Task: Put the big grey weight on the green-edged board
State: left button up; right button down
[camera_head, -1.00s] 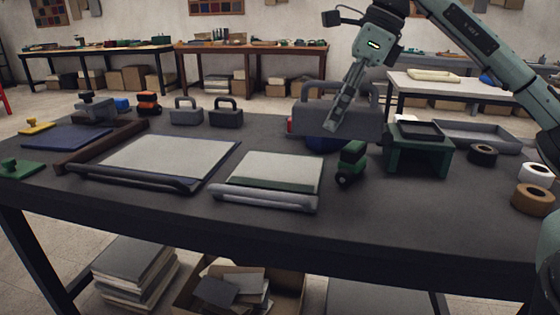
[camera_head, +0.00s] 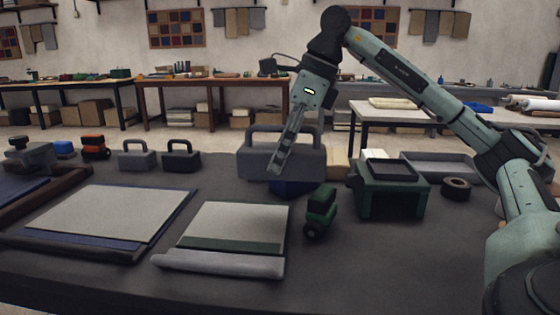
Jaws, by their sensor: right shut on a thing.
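The big grey weight (camera_head: 258,163), a block with a loop handle on top, is in the middle of the head view, behind the green-edged board. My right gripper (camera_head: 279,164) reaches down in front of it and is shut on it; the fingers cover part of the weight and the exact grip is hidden. The weight seems to be just above the table, with a blue thing (camera_head: 292,188) showing below it. The green-edged board (camera_head: 235,220) is pale, with a green strip and a grey roll along its front, and its top is bare. My left gripper is out of view.
A blue-edged board (camera_head: 105,215) lies to the left. A small green truck (camera_head: 320,208) stands right of the green-edged board. A green stand (camera_head: 390,195), black tape roll (camera_head: 456,188) and grey tray (camera_head: 440,165) are at right. Two smaller weights (camera_head: 181,158) (camera_head: 136,157) stand at back left.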

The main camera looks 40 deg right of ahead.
jog(key=w+a+f, duration=0.1)
jog(key=a, duration=0.1)
jog(key=w+a+f, duration=0.1)
jog(key=a+f, duration=0.1)
jog(key=a, duration=0.1)
jog(key=w+a+f, duration=0.1)
jog(key=w+a, duration=0.1)
jog(key=a, duration=0.1)
jog(key=shift+f, duration=0.35)
notch_tip(320, 180, down, 3)
jog(key=shift+f, duration=0.35)
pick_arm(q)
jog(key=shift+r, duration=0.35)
pick_arm(e)
jog(key=shift+f, duration=0.1)
jog(key=c, duration=0.8)
grip_release()
jog(key=shift+s+f, duration=0.15)
jog(key=shift+f, duration=0.2)
jog(key=shift+c, duration=0.2)
jog(key=shift+o, duration=1.2)
jog(key=shift+r, duration=0.1)
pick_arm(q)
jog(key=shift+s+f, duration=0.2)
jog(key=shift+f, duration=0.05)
pick_arm(e)
jog(key=shift+o, duration=0.2)
